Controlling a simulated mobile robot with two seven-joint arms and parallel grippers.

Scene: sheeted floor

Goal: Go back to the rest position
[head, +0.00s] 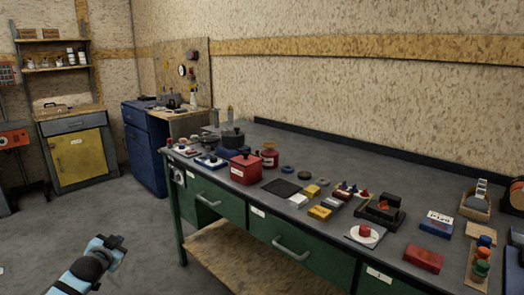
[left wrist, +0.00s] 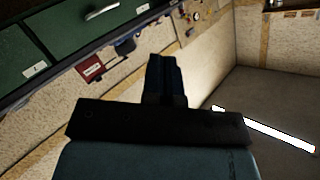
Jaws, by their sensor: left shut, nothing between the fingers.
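My left gripper (head: 117,241) is in the lower left of the head view, over the open floor in front of the workbench. It is shut and empty, and apart from the bench. In the left wrist view the dark fingers of the left gripper (left wrist: 167,58) are together with nothing between them. That view is turned and shows the green bench drawers (left wrist: 50,30) at its upper left. My right gripper is not in the head view.
The long workbench (head: 235,260) with green drawers fills the middle and right. Its top holds a red box (head: 245,170), a dark pot (head: 232,137) and several small parts. A blue cabinet (head: 143,150) and a yellow-door cabinet (head: 77,163) stand behind. Grey floor is clear at left.

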